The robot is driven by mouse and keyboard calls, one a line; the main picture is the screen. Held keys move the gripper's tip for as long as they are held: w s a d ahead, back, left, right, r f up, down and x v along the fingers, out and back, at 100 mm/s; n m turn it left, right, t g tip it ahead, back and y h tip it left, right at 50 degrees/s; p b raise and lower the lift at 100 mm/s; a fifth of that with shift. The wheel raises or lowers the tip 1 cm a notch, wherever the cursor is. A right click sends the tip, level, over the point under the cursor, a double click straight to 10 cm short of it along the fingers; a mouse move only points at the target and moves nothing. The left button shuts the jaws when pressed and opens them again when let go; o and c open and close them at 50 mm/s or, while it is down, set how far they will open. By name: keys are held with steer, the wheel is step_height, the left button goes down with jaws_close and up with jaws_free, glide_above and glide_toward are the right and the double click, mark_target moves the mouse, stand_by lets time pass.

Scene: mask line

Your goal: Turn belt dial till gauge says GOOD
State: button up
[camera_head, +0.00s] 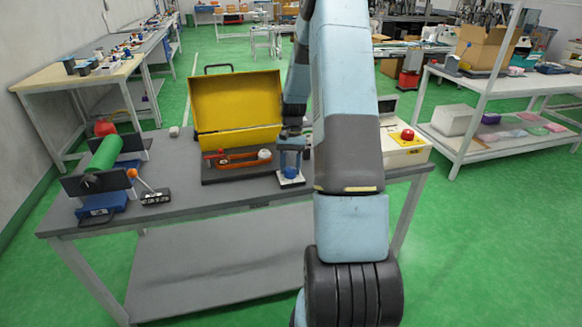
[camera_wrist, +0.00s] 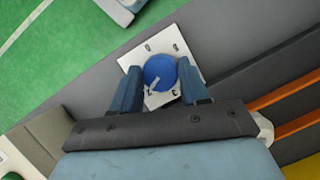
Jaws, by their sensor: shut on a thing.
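The blue belt dial (camera_head: 290,173) sits on a white plate (camera_head: 291,183) on the grey table. In the wrist view the round dial (camera_wrist: 160,70) carries a pale pointer mark toward its lower left, and small dark marks show on the white plate (camera_wrist: 149,47). My gripper (camera_wrist: 159,75) is shut on the dial, one finger on each side; in the head view my gripper (camera_head: 291,150) points down over it.
A yellow-lidded case (camera_head: 236,105) with orange bars stands directly left of the dial. A green roller (camera_head: 104,153) on a blue base is at the left end. A box with a red button (camera_head: 407,134) is at the right. The table front (camera_head: 220,190) is clear.

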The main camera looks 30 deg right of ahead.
steer(key=n+h, duration=0.1)
steer(key=n, duration=0.3)
steer(key=shift+w+a+n+g+h, duration=0.1)
steer(key=shift+w+n+g+h, duration=0.1)
steer(key=shift+n+g+h, duration=0.15)
steer(key=n, duration=0.2)
steer(key=n+h, duration=0.1)
steer(key=shift+a+n+h, duration=0.15)
steer(key=shift+n+h, duration=0.1)
steer(key=shift+n, duration=0.1)
steer(key=n, duration=0.2)
steer(key=n+h, duration=0.1)
steer(key=n, duration=0.1)
steer(key=shift+s+a+h, duration=0.1)
steer(key=shift+h, duration=0.2)
steer(key=shift+n+t+h, duration=0.5)
steer(key=shift+n+t, duration=0.05)
steer(key=shift+n, duration=1.15)
steer(key=o, duration=1)
